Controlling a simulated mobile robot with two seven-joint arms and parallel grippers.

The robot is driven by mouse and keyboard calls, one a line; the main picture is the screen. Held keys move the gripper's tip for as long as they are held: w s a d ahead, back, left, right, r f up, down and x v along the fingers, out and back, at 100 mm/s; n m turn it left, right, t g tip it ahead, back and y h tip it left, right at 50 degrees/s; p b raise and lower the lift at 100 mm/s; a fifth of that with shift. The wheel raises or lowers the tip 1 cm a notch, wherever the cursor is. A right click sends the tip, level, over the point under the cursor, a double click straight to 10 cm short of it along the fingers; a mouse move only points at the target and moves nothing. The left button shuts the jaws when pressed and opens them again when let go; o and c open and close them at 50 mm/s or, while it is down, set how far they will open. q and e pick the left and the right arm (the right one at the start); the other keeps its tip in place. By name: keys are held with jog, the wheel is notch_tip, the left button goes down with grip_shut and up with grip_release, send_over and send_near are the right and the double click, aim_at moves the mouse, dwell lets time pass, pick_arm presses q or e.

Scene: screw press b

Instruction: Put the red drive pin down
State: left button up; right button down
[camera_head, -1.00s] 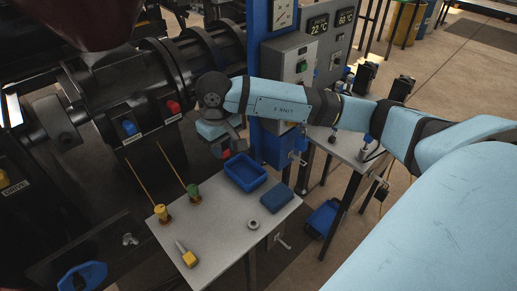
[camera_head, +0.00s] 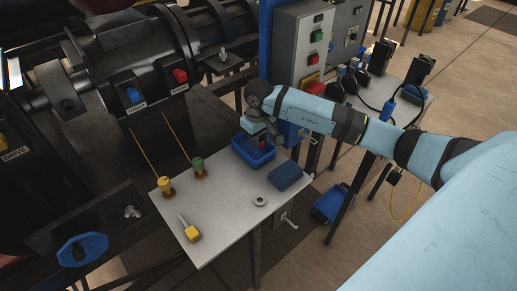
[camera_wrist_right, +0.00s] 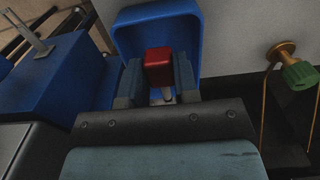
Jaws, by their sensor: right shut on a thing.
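The red drive pin (camera_wrist_right: 158,62) is between the two fingers of my right gripper (camera_wrist_right: 158,78), which is shut on it. In the head view the right gripper (camera_head: 264,136) points down at the blue tray (camera_head: 241,157), and a bit of the red pin (camera_head: 262,144) shows within the tray's outline. In the wrist view the blue tray (camera_wrist_right: 122,33) surrounds the pin's red head. I cannot tell whether the pin touches the tray floor. My left gripper is not in view.
The table (camera_head: 225,205) also holds a blue block (camera_head: 285,176), a metal ring (camera_head: 260,201), a yellow-handled pin (camera_head: 191,232), and yellow (camera_head: 165,187) and green (camera_head: 198,165) pieces with thin rods. A control cabinet (camera_head: 300,45) stands behind.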

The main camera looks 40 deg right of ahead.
aim_at(259, 156)
notch_tip(259, 156, down, 5)
jog(key=shift+r, duration=0.15)
jog(key=shift+f, duration=0.2)
jog(key=c, duration=0.9)
grip_release()
jog(key=shift+o, duration=0.2)
